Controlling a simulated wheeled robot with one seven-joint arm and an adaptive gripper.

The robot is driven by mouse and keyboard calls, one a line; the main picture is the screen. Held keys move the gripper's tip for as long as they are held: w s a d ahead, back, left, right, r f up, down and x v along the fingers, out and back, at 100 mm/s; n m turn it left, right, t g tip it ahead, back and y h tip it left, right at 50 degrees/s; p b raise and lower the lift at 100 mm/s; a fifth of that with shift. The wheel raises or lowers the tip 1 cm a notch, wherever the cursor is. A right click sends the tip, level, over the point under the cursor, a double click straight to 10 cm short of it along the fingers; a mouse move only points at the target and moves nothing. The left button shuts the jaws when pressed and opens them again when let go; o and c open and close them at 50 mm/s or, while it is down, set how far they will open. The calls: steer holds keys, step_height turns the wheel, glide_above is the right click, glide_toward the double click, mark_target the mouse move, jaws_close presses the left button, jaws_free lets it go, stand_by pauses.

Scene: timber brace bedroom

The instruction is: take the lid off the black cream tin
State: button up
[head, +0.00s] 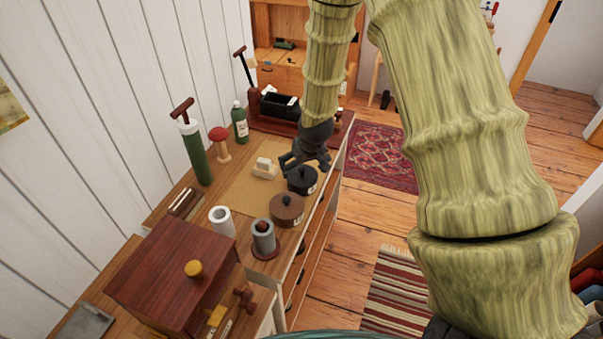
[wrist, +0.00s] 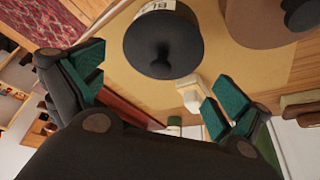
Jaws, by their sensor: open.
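The black cream tin (head: 301,183) stands on the cabinet top near its right edge, with its lid on. In the wrist view the tin (wrist: 185,38) shows its dark lid with a round knob (wrist: 163,52) and part of a white label. My gripper (head: 305,160) is open and empty, just behind and above the tin in the head view. In the wrist view my gripper (wrist: 150,92) has its green-padded fingers spread wide, with the tin beyond the tips and apart from them. The tin's far side is hidden.
A brown tin (head: 286,212) stands close beside the black one, and a grey canister (head: 263,240) is nearer. A cream block (head: 264,170) lies to the left on the tan mat (head: 240,190). A dark red box (head: 170,270) is at the front left. A green bottle (head: 240,125) stands behind.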

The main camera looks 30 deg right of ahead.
steer(key=shift+p+x, duration=0.35)
steer(key=shift+x, duration=1)
steer(key=shift+c, duration=0.4)
steer(key=shift+s, duration=0.1)
steer(key=c, duration=1.2)
steer(key=shift+s, duration=0.1)
steer(key=c, duration=0.3)
